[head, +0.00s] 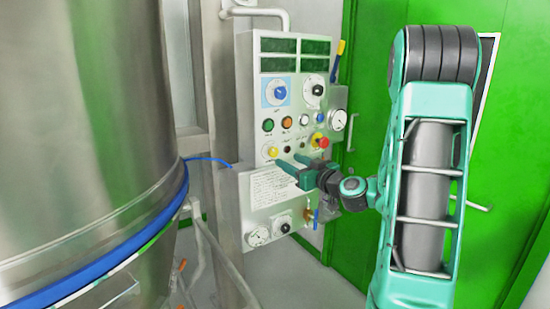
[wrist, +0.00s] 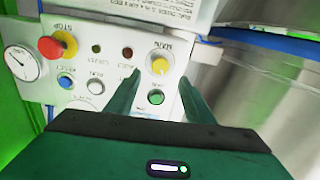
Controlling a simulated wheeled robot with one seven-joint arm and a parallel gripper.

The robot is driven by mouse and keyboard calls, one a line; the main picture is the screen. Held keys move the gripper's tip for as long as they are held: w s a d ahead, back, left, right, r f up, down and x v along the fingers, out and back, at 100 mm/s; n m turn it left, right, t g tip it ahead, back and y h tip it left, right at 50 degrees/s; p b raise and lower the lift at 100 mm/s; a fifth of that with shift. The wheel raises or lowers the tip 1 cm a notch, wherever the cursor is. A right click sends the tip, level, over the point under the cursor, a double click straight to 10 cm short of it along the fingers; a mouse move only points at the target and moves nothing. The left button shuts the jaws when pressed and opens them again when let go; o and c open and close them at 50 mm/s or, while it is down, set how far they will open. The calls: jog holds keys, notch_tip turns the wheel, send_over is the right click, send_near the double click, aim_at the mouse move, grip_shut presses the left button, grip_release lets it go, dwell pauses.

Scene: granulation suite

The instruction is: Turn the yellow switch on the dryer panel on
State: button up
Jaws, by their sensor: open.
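The yellow switch (head: 272,152) is a small round knob at the lower left of the dryer panel (head: 248,85). My gripper (head: 288,160) is in front of the panel's lower part, close to the switch. In the wrist view my gripper (wrist: 159,77) is open, with one fingertip on each side of the switch and nothing held. I cannot tell whether the fingertips touch the panel, nor clearly read the switch's setting.
A green button (wrist: 155,97) shows between the fingers. A red stop button (head: 320,141) on yellow and a gauge (head: 338,120) are to the right. A large steel vessel (head: 85,130) fills the left. A green door (head: 365,130) stands behind my arm.

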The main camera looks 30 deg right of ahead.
aim_at(274, 153)
jog(key=w, duration=0.8)
jog(key=shift+w+a, duration=0.2)
jog(key=shift+a, duration=0.05)
jog(key=shift+c, duration=0.2)
jog(key=c, duration=1)
